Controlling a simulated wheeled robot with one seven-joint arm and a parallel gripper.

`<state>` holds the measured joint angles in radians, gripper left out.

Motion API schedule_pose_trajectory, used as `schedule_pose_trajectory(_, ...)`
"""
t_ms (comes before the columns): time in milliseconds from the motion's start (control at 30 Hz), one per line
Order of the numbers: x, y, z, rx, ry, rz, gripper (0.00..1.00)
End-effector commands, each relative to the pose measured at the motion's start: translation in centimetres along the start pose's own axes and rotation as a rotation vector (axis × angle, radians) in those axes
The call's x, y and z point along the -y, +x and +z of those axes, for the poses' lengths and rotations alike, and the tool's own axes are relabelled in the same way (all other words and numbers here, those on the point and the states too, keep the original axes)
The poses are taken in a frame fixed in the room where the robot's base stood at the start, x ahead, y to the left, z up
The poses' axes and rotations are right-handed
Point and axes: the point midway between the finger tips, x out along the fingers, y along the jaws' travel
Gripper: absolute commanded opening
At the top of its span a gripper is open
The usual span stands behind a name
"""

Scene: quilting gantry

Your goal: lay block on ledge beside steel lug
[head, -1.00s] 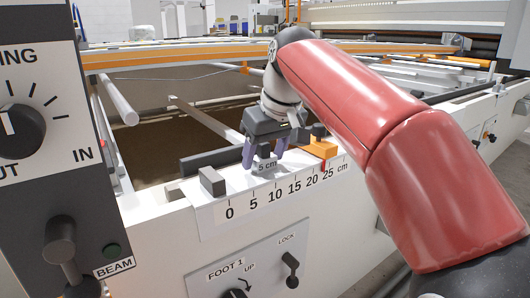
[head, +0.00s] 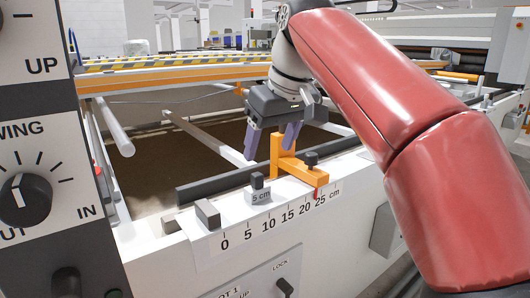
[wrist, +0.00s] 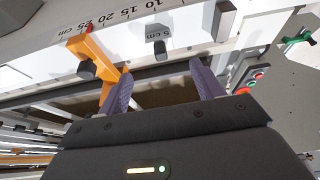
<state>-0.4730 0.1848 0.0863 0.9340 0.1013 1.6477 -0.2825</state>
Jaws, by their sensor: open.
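The grey block (head: 260,196), marked "5 cm" and topped by a dark knob, stands upright on the white ledge (head: 236,205). The steel lug (head: 207,214) is a small grey block by the 0 mark, left of the "5 cm" block, with a gap between them. My gripper (head: 271,146) is open and empty, above and behind the block. In the wrist view, the block (wrist: 158,33) lies beyond the two purple fingers (wrist: 163,84), clear of them, and the lug (wrist: 222,22) is to its right.
An orange stop (head: 300,172) with a dark knob stands by the 25 cm mark, right of the block, with its upright close to my fingers. A dark rail (head: 225,180) runs behind the ledge. The printed scale (head: 272,222) runs along the front.

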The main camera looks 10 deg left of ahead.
Motion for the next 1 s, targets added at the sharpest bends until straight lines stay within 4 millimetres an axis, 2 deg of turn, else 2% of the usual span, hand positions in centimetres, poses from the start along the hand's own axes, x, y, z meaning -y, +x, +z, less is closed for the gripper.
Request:
schedule_pose_trajectory(100, 0.0, -1.1, -0.1, -0.001, 0.0, 0.0, 0.67)
schedule_pose_trajectory(367, -0.1, -1.3, 0.1, 0.0, 0.003, 0.001, 0.67)
schedule_pose_trajectory(467, -0.6, -1.4, 1.1, -0.002, 0.03, 0.016, 0.67)
schedule_pose_trajectory(533, -1.5, -1.4, 2.7, -0.004, 0.074, 0.039, 0.67)
schedule_pose_trajectory(667, -3.6, -1.1, 7.9, -0.016, 0.204, 0.103, 0.67)
schedule_pose_trajectory(800, -5.3, 0.4, 15.3, -0.032, 0.36, 0.181, 0.67)
schedule_pose_trajectory(867, -5.7, 1.4, 18.6, -0.04, 0.426, 0.212, 0.67)
schedule_pose_trajectory(1000, -5.7, 4.5, 26.8, -0.06, 0.573, 0.282, 0.67)
